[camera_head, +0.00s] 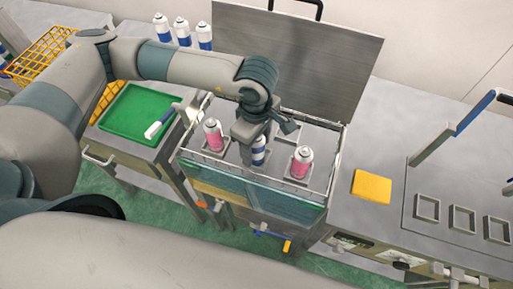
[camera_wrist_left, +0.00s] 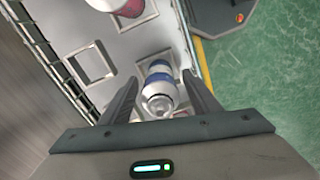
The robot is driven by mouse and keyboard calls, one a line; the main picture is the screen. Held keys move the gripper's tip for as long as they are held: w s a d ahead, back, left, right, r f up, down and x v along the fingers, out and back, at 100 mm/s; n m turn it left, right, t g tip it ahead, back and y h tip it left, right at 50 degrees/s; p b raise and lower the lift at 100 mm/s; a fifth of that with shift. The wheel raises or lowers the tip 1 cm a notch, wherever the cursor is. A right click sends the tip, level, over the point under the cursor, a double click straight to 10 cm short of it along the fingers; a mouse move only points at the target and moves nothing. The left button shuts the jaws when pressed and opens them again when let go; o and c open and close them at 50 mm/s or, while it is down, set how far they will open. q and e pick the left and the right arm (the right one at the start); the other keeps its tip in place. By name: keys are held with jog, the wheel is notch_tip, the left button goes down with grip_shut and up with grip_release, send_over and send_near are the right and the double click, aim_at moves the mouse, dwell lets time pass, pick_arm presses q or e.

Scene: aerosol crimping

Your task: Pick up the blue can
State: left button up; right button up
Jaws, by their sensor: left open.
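The blue can (camera_head: 259,150), white with blue bands, stands upright in a square holder in the middle of the metal bath, between two pink cans. My left gripper (camera_head: 252,135) reaches down over it and partly hides it in the head view. In the left wrist view the blue can (camera_wrist_left: 159,88) stands between the two open fingers of my left gripper (camera_wrist_left: 160,100), with a gap visible on each side. My right gripper is not in view.
Pink cans stand left (camera_head: 214,135) and right (camera_head: 301,162) of the blue can. The bath's open lid (camera_head: 300,60) rises behind. A yellow block (camera_head: 371,187) lies on the right counter.

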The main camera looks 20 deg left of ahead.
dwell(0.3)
pick_arm(q)
jog(key=c, duration=1.2)
jog(key=shift+r, duration=0.1)
jog(key=shift+r+b, duration=0.5)
jog(key=shift+r, duration=0.15)
notch_tip(320, 180, up, 8)
jog(key=b, duration=0.3)
jog(key=shift+f, duration=0.25)
jog(key=shift+r, duration=0.5)
